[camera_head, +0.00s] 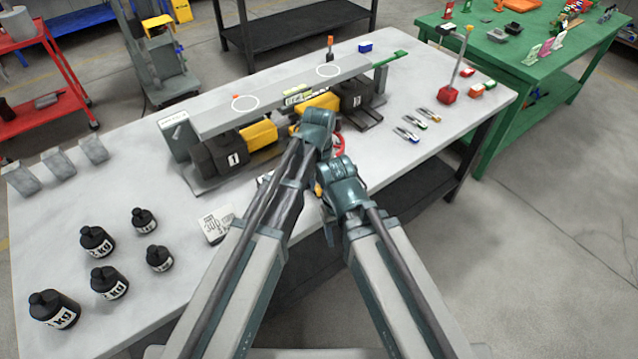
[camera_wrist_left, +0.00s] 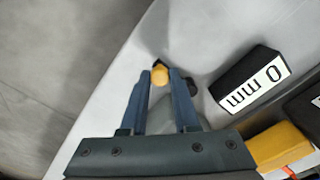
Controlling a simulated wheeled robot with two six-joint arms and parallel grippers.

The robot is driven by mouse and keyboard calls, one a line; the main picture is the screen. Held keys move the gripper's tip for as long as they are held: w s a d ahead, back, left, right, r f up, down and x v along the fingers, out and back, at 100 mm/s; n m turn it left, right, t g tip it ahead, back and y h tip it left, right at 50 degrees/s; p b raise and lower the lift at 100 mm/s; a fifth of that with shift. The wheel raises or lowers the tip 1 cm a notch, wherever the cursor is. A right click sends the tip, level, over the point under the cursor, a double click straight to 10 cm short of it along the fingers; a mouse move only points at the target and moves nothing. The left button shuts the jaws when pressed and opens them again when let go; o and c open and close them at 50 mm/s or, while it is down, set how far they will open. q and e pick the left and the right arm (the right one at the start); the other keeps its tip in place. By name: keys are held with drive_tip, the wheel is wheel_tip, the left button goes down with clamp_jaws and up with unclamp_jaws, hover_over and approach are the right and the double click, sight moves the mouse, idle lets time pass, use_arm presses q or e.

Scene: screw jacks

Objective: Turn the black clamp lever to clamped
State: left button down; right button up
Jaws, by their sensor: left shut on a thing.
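In the left wrist view my left gripper (camera_wrist_left: 164,72) is shut on a piece with a yellow rounded end (camera_wrist_left: 160,76) and a black part just beyond it. This seems to be the black clamp lever, but most of it is hidden between the fingers. It is near the table edge. In the head view my own arms hide the fingertips and the lever. The jack assembly, with a long grey beam (camera_head: 285,94) over black blocks, stands just behind my arms.
Several black weights (camera_head: 97,242) stand at the table's left. Coloured clips (camera_head: 407,134) lie at the right. A green table (camera_head: 545,70) is beyond.

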use_arm(q)
drive_tip(key=a+m, duration=0.1)
drive_tip(key=m, duration=0.1)
drive_tip(key=s+a+m, duration=0.1)
drive_tip(key=m, duration=0.1)
drive_tip(key=shift+s+a, duration=0.1)
drive_tip(key=a+m, duration=0.1)
drive_tip(key=m, duration=0.1)
drive_tip(key=a+m, duration=0.1)
drive_tip(key=m, duration=0.1)
drive_tip(key=shift+s+a+m, duration=0.1)
drive_tip(key=shift+a+m, duration=0.2)
drive_tip(key=a+m, duration=0.1)
drive_tip(key=m, duration=0.1)
drive_tip(key=w+a+m, duration=0.1)
drive_tip(key=m, duration=0.1)
drive_tip(key=shift+a+m, duration=0.15)
drive_tip(key=shift+m, duration=0.15)
drive_tip(key=shift+w+a+m, duration=0.4)
drive_tip(key=shift+a+m, duration=0.1)
drive_tip(key=shift+m, duration=0.7)
drive_tip(key=shift+w+a+m, duration=0.4)
drive_tip(key=shift+a+m, duration=0.1)
drive_tip(key=shift+m, duration=0.7)
drive_tip(key=shift+w, duration=0.1)
drive_tip(key=c, duration=0.7)
unclamp_jaws()
drive_tip(key=shift+a, duration=0.1)
drive_tip(key=shift+o, duration=0.2)
